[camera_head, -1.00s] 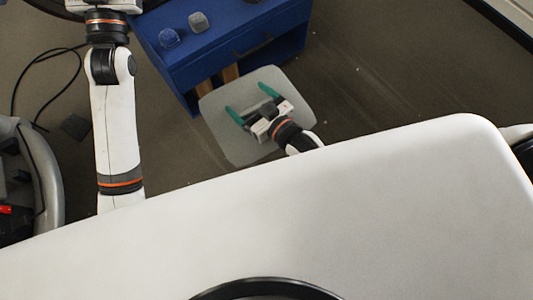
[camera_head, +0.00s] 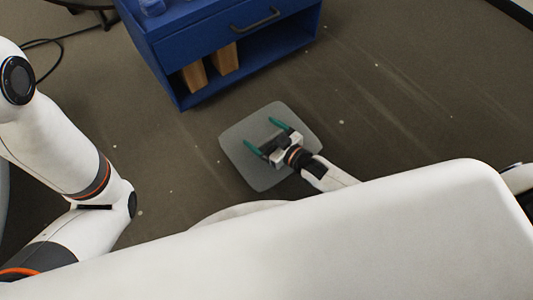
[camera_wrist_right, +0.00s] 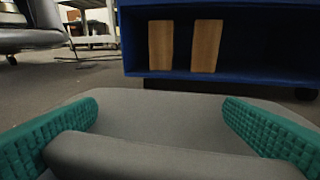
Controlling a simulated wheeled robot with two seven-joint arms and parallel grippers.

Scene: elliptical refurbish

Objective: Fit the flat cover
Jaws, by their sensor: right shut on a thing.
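The flat cover (camera_head: 257,172) is a thin grey plate with rounded corners. In the head view it is below the blue cabinet, apart from it in the picture. My right gripper (camera_head: 260,132) has green fingers and lies across the middle of the cover. In the right wrist view the cover (camera_wrist_right: 175,112) spreads out beyond the green pads. A thick grey bar (camera_wrist_right: 160,155) spans between the pads, and the gripper is shut on it; it appears to be the cover's handle. My left arm shows at the left of the head view, but its gripper is out of frame.
The blue cabinet (camera_head: 205,42) has a drawer with a dark handle (camera_head: 255,20) and an open lower shelf holding two wooden blocks (camera_head: 225,60). The wrist view shows a dark chair (camera_wrist_right: 30,35) at left. Floor right of the cabinet is free.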

